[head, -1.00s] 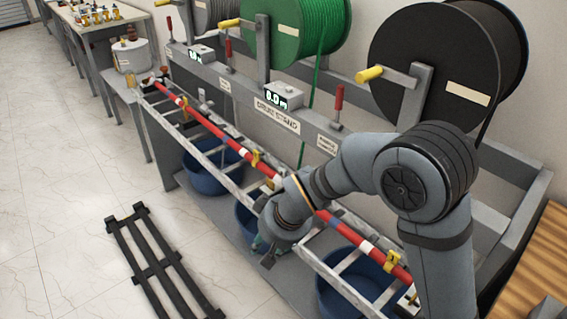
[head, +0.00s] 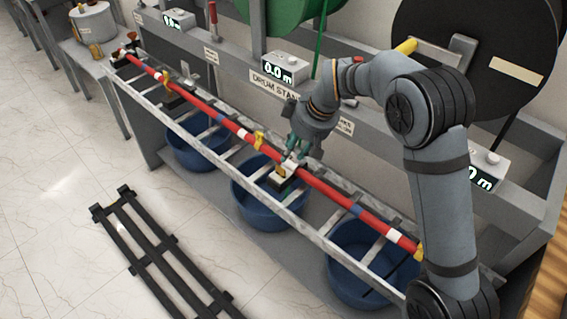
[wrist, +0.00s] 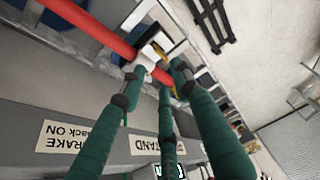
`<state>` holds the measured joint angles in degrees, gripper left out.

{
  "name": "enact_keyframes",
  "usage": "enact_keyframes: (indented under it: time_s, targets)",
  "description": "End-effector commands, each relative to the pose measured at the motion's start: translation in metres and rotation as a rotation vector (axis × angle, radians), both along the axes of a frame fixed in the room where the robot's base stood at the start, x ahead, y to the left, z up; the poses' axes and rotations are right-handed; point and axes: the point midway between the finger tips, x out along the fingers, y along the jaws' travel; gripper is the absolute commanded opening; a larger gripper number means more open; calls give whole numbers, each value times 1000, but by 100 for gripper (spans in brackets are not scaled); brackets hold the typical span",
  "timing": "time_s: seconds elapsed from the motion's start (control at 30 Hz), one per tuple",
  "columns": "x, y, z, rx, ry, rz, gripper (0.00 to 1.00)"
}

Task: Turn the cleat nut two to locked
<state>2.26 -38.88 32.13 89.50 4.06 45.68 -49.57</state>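A red cable (head: 327,191) with white and blue bands lies along a grey ladder tray (head: 205,155). A pale cleat with a yellow part (head: 281,171) sits at the middle of the cable. My gripper (head: 292,158) is just above this cleat, fingers pointing down. In the wrist view the cleat (wrist: 153,42) is white and black, with yellow at its side. The green fingers of my gripper (wrist: 157,75) are apart around the near side of the cleat; contact is unclear. I cannot read which cleat is number two. The nut's position is partly hidden by the fingers.
Other yellow parts sit along the cable at left (head: 166,78), near the middle (head: 259,140) and at right (head: 419,251). Blue tubs (head: 268,207) stand below the tray. The drum stand (head: 275,92) rises behind. A black rack (head: 165,255) lies on the open floor.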

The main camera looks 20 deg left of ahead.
Motion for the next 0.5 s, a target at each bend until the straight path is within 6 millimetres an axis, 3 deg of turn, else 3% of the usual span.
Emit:
enact_keyframes:
  time_s: [0.5]
  targets:
    - [15, 28, -78, -1, 1, -1, 31]
